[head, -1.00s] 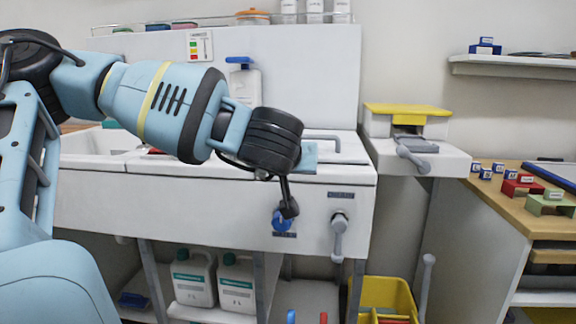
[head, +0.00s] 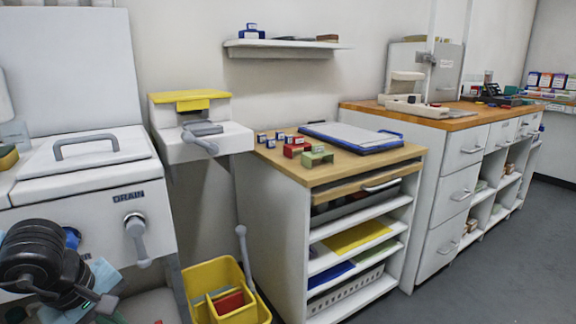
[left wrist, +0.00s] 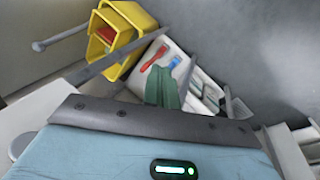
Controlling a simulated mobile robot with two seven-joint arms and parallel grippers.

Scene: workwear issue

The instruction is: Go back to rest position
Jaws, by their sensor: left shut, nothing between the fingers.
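My left gripper (head: 106,303) is at the lower left of the head view, below a black wrist joint. It is small and partly cut off there, shut and empty. It is in front of the white sink unit (head: 75,178), below and left of the grey lever (head: 137,240) marked DRAIN. A blue knob (head: 72,238) is partly hidden behind my wrist. The left wrist view looks down past a light blue body with a green light; the fingers cannot be made out clearly there. My right gripper is in neither view.
A yellow bucket (head: 196,274) stands on the floor and also shows in the left wrist view (left wrist: 140,16). A wood-topped shelf cabinet (head: 330,172) with small boxes stands right of it. Grey floor (head: 480,270) is open at the right.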

